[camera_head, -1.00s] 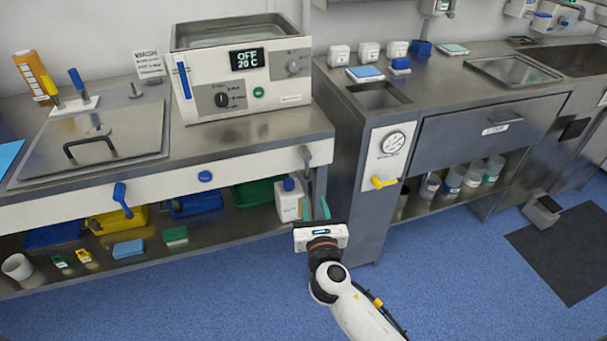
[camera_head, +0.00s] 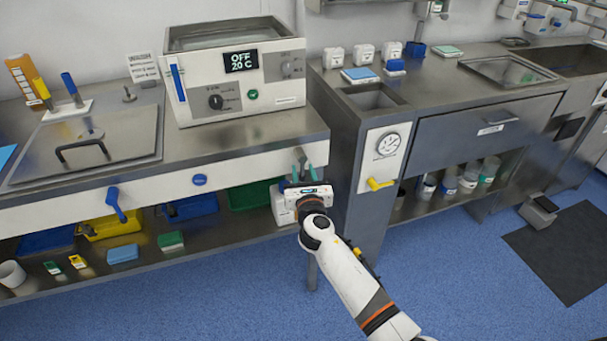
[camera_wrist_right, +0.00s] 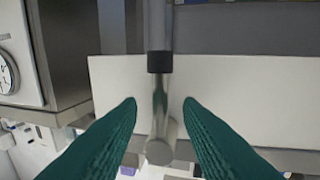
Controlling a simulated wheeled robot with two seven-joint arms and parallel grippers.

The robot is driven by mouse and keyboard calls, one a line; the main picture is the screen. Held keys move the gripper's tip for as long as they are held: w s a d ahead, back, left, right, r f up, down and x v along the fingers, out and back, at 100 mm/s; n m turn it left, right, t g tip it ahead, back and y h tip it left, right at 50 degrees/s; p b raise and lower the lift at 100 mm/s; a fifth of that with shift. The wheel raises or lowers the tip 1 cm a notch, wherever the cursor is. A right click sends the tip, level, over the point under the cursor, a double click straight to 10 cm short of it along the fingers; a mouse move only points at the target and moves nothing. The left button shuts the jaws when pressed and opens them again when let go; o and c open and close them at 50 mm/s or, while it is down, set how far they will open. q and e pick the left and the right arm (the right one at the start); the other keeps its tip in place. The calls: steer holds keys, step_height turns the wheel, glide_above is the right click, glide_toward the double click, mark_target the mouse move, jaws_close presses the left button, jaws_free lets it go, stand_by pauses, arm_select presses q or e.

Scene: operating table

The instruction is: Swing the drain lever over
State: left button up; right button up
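A lever (camera_wrist_right: 160,95) with a bright metal rod, a black collar and a grey grip stands in front of a white panel in the right wrist view. Its round hub (camera_wrist_right: 159,151) is at the lower middle. My right gripper (camera_wrist_right: 160,103) is open, its two green ribbed fingers on either side of the lever, with a gap on each side. In the head view my right gripper (camera_head: 303,170) is at the right end of the bench's white front panel, fingers pointing at it; the lever there is mostly hidden. No label shows that this is the drain lever. My left gripper is out of view.
A yellow lever (camera_head: 380,184) sits below a gauge (camera_head: 388,145) on the cabinet to the right. A water bath (camera_head: 236,72) reading OFF stands above.

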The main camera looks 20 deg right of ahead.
jaws_close()
steer(key=shift+a+r+m, duration=0.1)
steer(key=shift+m, duration=0.2)
steer(key=m+p, duration=0.2)
steer(key=a+m+p, duration=0.1)
steer(key=shift+r+g, duration=0.25)
steer(key=shift+g, duration=0.15)
steer(key=m+p, duration=0.1)
steer(key=m, duration=0.2)
steer(key=a+m+y+p, duration=0.1)
steer(key=shift+r+g+p, duration=0.3)
steer(key=shift+r, duration=0.1)
steer(key=m+p, duration=0.1)
steer(key=r+m+p, duration=0.1)
steer(key=m, duration=0.1)
steer(key=shift+a+y, duration=0.2)
steer(key=shift+y, duration=0.1)
steer(key=shift+s+a+r+m+g+y+p, duration=0.15)
steer(key=shift+m+y+p, duration=0.15)
steer(key=shift+m+p, duration=0.4)
steer(key=shift+w+d+r+m+g+y+p, duration=0.15)
steer(key=shift+m+y+p, duration=0.2)
steer(key=shift+m, duration=0.65)
steer(key=shift+a, duration=0.1)
